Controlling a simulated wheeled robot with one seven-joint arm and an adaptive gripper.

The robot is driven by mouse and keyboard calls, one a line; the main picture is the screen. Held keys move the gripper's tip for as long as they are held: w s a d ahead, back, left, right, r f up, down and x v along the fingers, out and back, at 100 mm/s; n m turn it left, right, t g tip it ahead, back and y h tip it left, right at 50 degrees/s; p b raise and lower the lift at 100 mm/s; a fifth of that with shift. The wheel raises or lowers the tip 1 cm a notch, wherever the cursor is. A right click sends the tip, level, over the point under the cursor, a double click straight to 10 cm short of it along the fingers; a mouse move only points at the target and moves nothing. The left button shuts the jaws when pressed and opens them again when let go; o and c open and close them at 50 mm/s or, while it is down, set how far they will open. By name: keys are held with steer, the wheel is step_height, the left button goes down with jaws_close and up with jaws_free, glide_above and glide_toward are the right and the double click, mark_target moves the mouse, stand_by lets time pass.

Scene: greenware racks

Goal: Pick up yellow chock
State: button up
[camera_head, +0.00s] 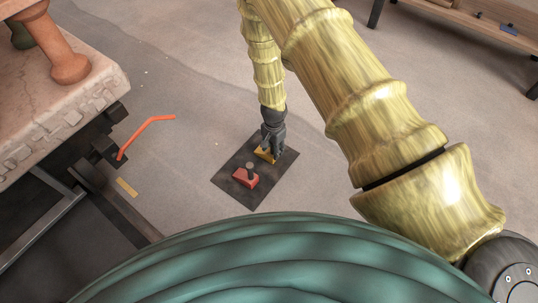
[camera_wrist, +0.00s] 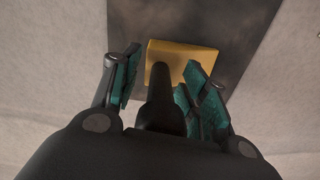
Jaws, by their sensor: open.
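The yellow chock (camera_head: 265,155) lies on a dark square mat (camera_head: 229,185) on the floor, partly hidden by my gripper (camera_head: 271,152). In the wrist view the yellow chock (camera_wrist: 187,53) shows as a yellow block with a dark upright knob (camera_wrist: 161,100) in front of it. My gripper (camera_wrist: 158,85) is open, with its teal-padded fingers on either side of the knob. I cannot tell whether either finger touches it.
A red chock (camera_head: 246,178) with a dark knob sits on the same mat, just left and nearer. A stone-topped table (camera_head: 85,95) with a bent orange rod (camera_head: 147,131) beside it stands at left. A wooden bench (camera_head: 480,28) is at upper right. Floor right of the mat is clear.

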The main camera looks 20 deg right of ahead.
steer(key=shift+f, duration=0.1)
jaws_close()
stand_by(0.4)
